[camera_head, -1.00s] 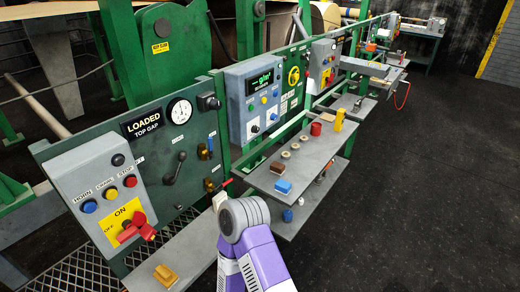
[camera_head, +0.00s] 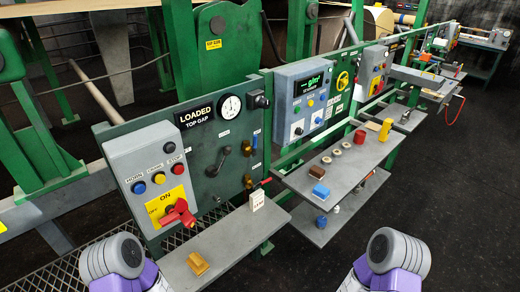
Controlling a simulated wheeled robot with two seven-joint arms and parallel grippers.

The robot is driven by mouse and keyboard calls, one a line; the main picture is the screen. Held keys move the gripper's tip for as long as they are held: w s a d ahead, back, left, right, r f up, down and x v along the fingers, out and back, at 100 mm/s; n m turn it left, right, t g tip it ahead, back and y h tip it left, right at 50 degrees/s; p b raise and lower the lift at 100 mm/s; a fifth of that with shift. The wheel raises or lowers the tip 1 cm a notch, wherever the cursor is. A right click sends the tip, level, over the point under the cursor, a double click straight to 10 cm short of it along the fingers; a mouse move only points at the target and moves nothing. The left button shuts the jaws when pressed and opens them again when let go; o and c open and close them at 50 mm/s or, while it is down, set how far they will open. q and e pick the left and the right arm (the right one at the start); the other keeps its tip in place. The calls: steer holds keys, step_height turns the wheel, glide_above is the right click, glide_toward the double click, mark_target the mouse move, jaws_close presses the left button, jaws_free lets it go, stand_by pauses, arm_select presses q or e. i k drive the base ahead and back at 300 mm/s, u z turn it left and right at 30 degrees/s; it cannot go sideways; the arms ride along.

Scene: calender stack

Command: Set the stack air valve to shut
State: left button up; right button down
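Two brass valves sit on the right side of the green panel (camera_head: 216,193). The upper valve (camera_head: 248,142) has a blue handle (camera_head: 255,139). I cannot read the label that names the stack air valve. Neither gripper shows; only grey joints and purple links of my arms appear at the lower left and lower right, apart from the valves.
A grey box with buttons and a red rotary switch (camera_head: 178,213) is on the panel's left. A shelf (camera_head: 225,243) with a yellow-brown block (camera_head: 197,263) runs below. A second shelf (camera_head: 345,176) with several small items juts out at right. Dark floor (camera_head: 460,200) is clear.

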mark_target(255, 154)
steer(key=k, duration=0.6)
steer(key=z, duration=0.55)
steer(key=i, duration=0.75)
steer(key=u, duration=0.6)
steer(key=i, duration=0.55)
steer(key=u, duration=0.65)
